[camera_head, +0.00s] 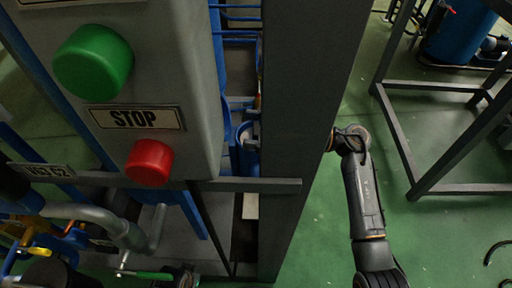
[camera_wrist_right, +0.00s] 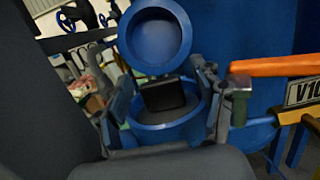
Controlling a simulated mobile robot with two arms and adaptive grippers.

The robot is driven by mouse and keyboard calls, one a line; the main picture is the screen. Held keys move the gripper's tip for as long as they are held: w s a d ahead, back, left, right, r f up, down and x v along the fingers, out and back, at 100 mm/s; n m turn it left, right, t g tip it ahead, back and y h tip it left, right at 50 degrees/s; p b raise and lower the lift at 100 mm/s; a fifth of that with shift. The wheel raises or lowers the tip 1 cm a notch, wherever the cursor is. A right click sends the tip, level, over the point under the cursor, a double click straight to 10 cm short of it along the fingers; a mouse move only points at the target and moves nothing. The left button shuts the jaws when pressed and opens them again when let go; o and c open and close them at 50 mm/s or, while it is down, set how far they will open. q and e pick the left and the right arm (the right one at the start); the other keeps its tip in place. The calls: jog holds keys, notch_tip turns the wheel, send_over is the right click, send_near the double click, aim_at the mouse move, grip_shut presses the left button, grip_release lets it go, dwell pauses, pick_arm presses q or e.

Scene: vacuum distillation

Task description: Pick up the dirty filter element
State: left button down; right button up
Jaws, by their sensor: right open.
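In the right wrist view a blue round housing (camera_wrist_right: 168,137) stands open, with its round blue lid (camera_wrist_right: 157,42) tipped up behind it. A dark, block-like piece (camera_wrist_right: 164,95) shows in the housing's mouth; it looks like the dirty filter element, its lower part hidden. My right gripper (camera_wrist_right: 165,108) is open, with one finger on each side of the dark piece and apart from it. In the head view my right arm reaches behind the grey post, near a blue cylinder (camera_head: 247,158); the fingers are not clear there. My left gripper is not in view.
A grey post (camera_head: 310,110) and a control box with a green button (camera_head: 93,60) and red STOP button (camera_head: 149,162) stand in front. An orange lever (camera_wrist_right: 275,66) lies right of the housing. Green floor (camera_head: 440,235) is open at right, beside a metal frame (camera_head: 395,130).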

grip_shut()
jog(key=shift+r, duration=0.1)
